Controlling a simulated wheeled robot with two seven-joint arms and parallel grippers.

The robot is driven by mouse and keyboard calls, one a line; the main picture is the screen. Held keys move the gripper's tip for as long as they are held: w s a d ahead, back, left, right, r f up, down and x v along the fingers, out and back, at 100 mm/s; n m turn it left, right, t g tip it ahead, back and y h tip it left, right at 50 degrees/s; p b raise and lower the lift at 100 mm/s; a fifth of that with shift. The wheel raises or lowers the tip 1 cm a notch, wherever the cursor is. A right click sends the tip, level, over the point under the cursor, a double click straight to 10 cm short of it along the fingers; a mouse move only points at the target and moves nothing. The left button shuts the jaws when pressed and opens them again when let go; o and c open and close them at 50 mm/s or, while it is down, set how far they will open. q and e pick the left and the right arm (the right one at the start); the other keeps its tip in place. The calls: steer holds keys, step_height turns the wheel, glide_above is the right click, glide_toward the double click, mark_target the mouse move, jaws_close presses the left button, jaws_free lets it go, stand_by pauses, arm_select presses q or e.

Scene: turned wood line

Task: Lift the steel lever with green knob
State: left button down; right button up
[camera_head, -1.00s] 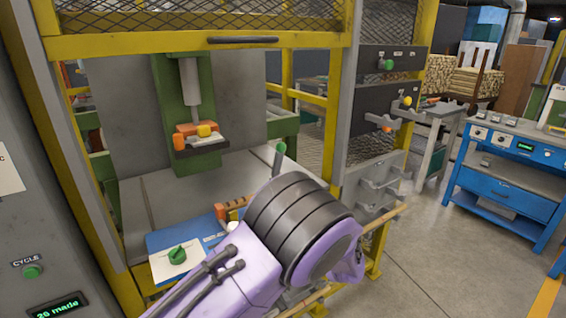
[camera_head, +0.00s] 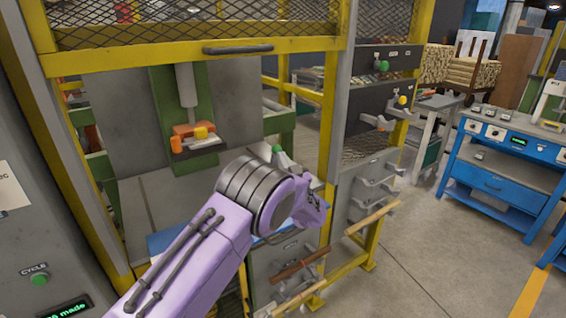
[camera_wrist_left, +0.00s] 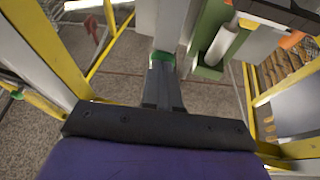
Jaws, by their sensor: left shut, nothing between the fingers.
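A green knob (camera_head: 277,149) on a short grey steel lever shows just behind my left wrist in the head view; my arm hides its lower part. In the left wrist view a green piece (camera_wrist_left: 163,57) shows just beyond the fingertips; it looks like the same knob, but I cannot tell whether they touch. My left gripper (camera_wrist_left: 163,70) is shut with nothing held. In the head view its fingers are hard to make out beyond the purple wrist. A second green knob (camera_head: 382,66) sits on the dark side panel. My right gripper is not in view.
A yellow-framed mesh guard (camera_head: 190,55) surrounds a green press (camera_head: 170,100) with an orange and yellow head (camera_head: 195,134). Grey brackets with wooden rods (camera_head: 372,216) stick out at the right. A blue workbench (camera_head: 500,170) stands farther right, with open floor before it.

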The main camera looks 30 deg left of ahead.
arm_select(q)
steer(key=shift+w+a+r+n+g+h+p, duration=0.3)
steer(key=shift+a+r+g+h+p, duration=0.4)
steer(key=shift+p, duration=0.3)
steer(key=shift+f, duration=0.1)
